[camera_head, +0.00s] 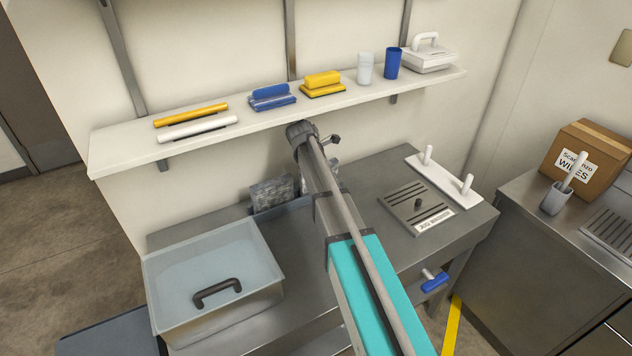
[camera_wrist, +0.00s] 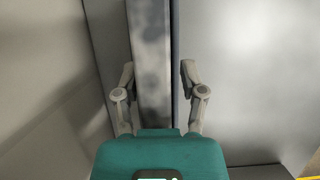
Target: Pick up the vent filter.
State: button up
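I cannot tell for certain which thing is the vent filter; nothing in view carries that name. In the wrist view my gripper (camera_wrist: 157,72) is open, its two fingers apart. A mottled grey upright strip (camera_wrist: 151,45) shows between and beyond the fingers; no contact is visible. In the head view, grey mottled packets (camera_head: 271,192) stand in a dark holder at the back of the steel table, left of my arm and partly hidden by it.
A wall shelf (camera_head: 125,155) holds rods, blue and yellow blocks, two cups and a white handled case. The steel table (camera_head: 372,185) bears a clear lidded bin (camera_head: 190,262), a slotted plate (camera_head: 400,208) and a white pegged board (camera_head: 442,172). A carton (camera_head: 598,150) stands on the right counter.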

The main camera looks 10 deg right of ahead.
grip_shut()
jog(key=shift+r, duration=0.2)
notch_tip(320, 180, up, 4)
jog(key=p, duration=0.4)
jog(key=shift+r, duration=0.1)
jog(key=w+d, duration=0.2)
jog(key=d, duration=0.6)
jog(key=w+d, duration=0.3)
jog(key=d, duration=0.6)
jog(key=shift+w+f, duration=0.3)
jog(key=shift+w, duration=0.05)
jog(key=shift+w, duration=0.1)
